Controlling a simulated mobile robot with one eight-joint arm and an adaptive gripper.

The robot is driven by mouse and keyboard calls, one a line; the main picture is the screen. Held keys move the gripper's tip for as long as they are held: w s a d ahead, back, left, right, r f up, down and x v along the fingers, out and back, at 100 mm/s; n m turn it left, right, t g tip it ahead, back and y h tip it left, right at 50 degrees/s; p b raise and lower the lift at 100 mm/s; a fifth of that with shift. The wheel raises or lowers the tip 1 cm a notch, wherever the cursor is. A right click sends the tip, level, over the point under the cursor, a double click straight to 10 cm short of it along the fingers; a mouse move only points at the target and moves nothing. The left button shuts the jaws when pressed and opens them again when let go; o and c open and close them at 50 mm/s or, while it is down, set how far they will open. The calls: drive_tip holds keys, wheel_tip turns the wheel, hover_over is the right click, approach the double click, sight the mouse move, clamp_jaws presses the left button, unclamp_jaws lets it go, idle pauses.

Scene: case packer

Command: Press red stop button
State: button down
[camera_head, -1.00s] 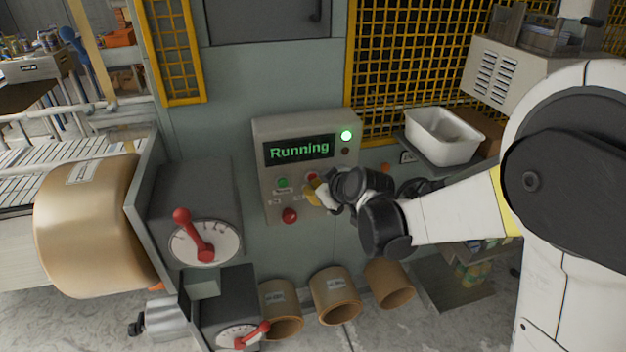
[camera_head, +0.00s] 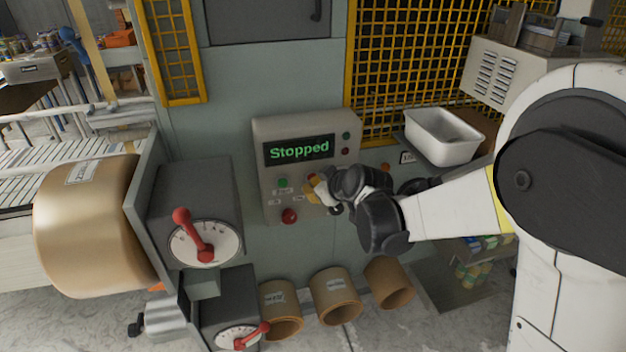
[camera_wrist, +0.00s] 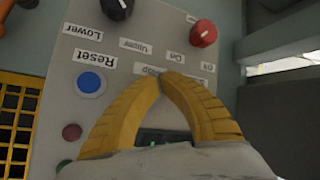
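The grey control panel (camera_head: 262,160) shows "Stopped" in green on its display (camera_head: 299,151). The red stop button (camera_head: 311,177) sits below the display, right of a green button (camera_head: 283,183), and is partly covered by my gripper (camera_head: 313,192). In the wrist view my gripper's (camera_wrist: 163,78) yellow fingers are shut, tips together, with nothing visible between them. The tips lie at the partly covered "Stop" label, and the button there is hidden behind the fingers. Whether the tips touch the button cannot be told.
A red knob (camera_head: 289,215) sits low on the panel. A blue Reset button (camera_wrist: 90,83) and a black knob (camera_wrist: 117,8) are near my fingers. Red-handled dials (camera_head: 205,245) stand left; a white bin (camera_head: 443,135) stands right. Cardboard tubes (camera_head: 336,290) lie below.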

drive_tip(key=shift+s, duration=0.1)
idle(0.3)
drive_tip(key=shift+s+d, duration=0.25)
drive_tip(key=shift+s, duration=0.45)
drive_tip(key=shift+s+d, duration=0.25)
drive_tip(key=shift+s, duration=0.55)
drive_tip(key=shift+s+d, duration=0.2)
drive_tip(key=shift+s, duration=0.6)
drive_tip(key=shift+s+d, duration=0.25)
drive_tip(key=shift+s, duration=0.55)
drive_tip(key=shift+b, duration=0.3)
